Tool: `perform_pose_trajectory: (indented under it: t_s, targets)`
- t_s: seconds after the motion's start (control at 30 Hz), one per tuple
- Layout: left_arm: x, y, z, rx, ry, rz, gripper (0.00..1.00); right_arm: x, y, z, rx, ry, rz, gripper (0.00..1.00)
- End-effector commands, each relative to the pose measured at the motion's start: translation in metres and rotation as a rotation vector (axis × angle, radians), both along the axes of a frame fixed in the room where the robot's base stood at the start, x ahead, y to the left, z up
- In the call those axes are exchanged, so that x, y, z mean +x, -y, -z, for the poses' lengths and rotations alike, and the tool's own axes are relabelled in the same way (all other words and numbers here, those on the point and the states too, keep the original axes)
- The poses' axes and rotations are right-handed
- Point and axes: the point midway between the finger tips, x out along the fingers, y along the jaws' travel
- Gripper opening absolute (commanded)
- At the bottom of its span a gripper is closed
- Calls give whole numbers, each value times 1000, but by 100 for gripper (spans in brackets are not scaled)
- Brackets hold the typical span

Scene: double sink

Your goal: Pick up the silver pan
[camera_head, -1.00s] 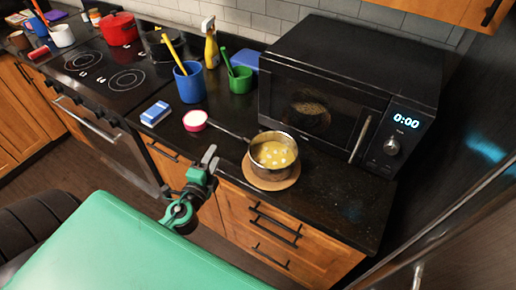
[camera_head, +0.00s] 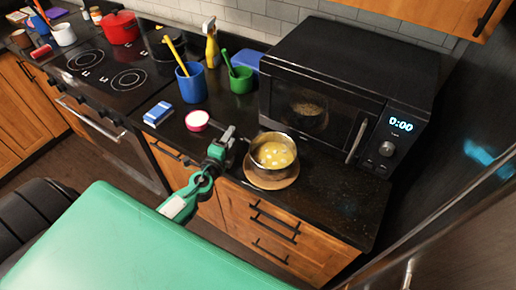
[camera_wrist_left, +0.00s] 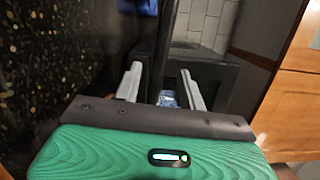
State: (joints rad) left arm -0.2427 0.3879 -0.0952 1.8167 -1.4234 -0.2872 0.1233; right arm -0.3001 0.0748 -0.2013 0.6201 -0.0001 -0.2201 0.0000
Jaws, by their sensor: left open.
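The silver pan (camera_head: 258,162) stands upright on a round brown trivet (camera_head: 284,184) on the black counter, in front of the microwave. It holds yellow food with pale pieces. Its dark handle points left, toward my left gripper (camera_head: 226,139), which is at the handle just left of the pan and hides most of it. In the left wrist view the two grey fingers (camera_wrist_left: 162,88) are apart. A dark upright bar, likely the handle, shows between them; I cannot tell whether they touch it. My right gripper is not in view.
A black microwave (camera_head: 320,90) stands behind the pan. A pink-rimmed bowl (camera_head: 197,121), a blue and white sponge (camera_head: 157,113), a blue cup (camera_head: 191,86) and a green cup (camera_head: 241,80) are to the left. Counter right of the pan is clear.

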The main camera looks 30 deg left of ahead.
Motion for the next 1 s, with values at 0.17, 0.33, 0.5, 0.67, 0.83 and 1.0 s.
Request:
perform_pose_trajectory:
  t_s: [0.17, 0.33, 0.5, 0.67, 0.83, 1.0]
  targets:
    - [24, -3, -1, 0, 1, 0, 41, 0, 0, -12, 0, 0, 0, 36]
    - [42, -5, 1, 0, 1, 0, 41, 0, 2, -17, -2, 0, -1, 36]
    - [46, -5, 2, -1, 0, 1, 41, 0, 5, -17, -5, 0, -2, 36]
    - [46, -5, 3, -1, 0, 1, 41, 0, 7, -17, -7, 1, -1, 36]
    - [46, -5, 3, -1, 0, 0, 8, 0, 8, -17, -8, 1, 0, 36]
    - [46, -5, 3, -1, 0, 0, 0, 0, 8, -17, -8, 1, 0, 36]
